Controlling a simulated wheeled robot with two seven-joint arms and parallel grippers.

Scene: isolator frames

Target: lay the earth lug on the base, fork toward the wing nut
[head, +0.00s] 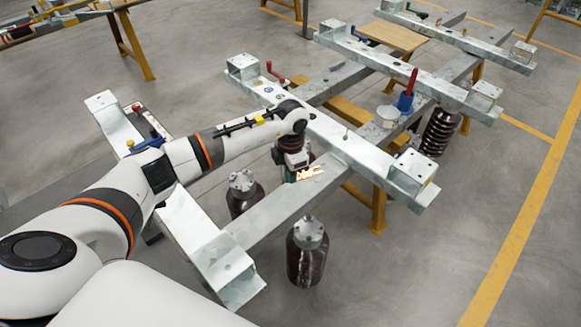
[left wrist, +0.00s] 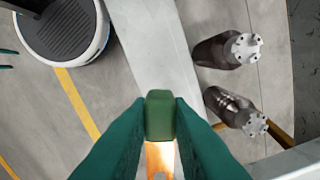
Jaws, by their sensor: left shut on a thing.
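My left gripper (head: 296,174) is over the grey cross beam in the head view. In the left wrist view its green fingers (left wrist: 160,112) are shut on the earth lug, a dark green block (left wrist: 160,125) with a bright copper part (left wrist: 160,158) below it. The copper part also shows orange in the head view (head: 311,173), close above or on the beam; I cannot tell whether it touches. A thin upright pin (head: 346,136) stands on the long beam; I cannot make out a wing nut. My right gripper's fingertips (left wrist: 6,58) show apart at the left wrist view's edge.
The galvanised frame (head: 285,205) has long beams with end brackets (head: 413,170). Floor at right is clear.

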